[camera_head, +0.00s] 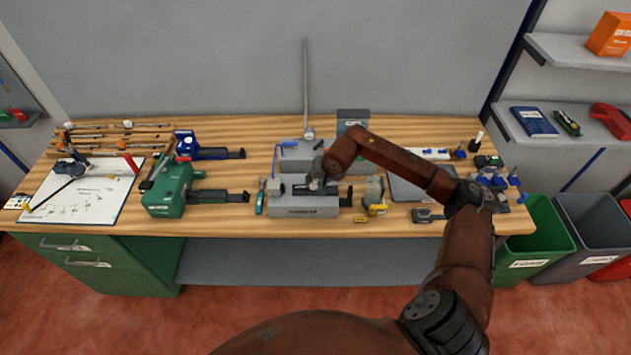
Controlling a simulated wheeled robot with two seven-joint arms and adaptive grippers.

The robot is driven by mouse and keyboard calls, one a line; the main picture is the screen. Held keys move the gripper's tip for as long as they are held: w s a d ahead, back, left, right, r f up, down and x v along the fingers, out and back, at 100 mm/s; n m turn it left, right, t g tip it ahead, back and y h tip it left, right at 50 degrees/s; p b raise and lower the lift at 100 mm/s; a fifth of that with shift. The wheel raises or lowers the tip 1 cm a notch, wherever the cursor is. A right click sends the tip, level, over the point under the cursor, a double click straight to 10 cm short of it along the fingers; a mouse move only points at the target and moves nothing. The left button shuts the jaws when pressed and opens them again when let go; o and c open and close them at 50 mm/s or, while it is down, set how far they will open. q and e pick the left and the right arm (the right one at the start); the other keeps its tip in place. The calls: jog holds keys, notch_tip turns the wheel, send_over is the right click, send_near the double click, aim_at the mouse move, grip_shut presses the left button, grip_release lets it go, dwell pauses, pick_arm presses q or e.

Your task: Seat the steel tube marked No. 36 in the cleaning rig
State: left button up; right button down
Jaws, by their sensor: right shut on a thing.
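My right gripper (316,186) comes in from the right and points down at a grey block-shaped fixture (306,204) with a dark label on its front. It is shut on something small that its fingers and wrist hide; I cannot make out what. This fixture may be the cleaning rig, but its label is too small to read. A long thin grey rod (305,85) stands upright behind it. I cannot tell whether it is a tube, and no No. 36 marking is readable. My left gripper is not in view.
A green vise (168,188) and a blue vise (186,147) stand left of the fixture. A wooden rack (88,140) and a paper sheet (80,198) lie farther left. A yellow item (378,210) and a dark grey mat (405,190) are at the right. Bins (535,235) stand beyond the bench.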

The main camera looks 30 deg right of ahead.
jog(key=shift+f, duration=0.3)
jog(key=shift+w+a+b, duration=0.1)
jog(key=shift+a+b, duration=0.15)
jog(key=shift+b, duration=0.1)
jog(key=shift+w+a, duration=0.3)
jog(key=shift+a, duration=0.15)
jog(key=shift+w+a+b, duration=0.4)
jog(key=shift+a+b, duration=0.25)
dwell(1.4)
jog(key=c, duration=1.6)
grip_release()
jog(key=o, duration=0.3)
jog(key=shift+o, duration=0.2)
jog(key=shift+r, duration=0.2)
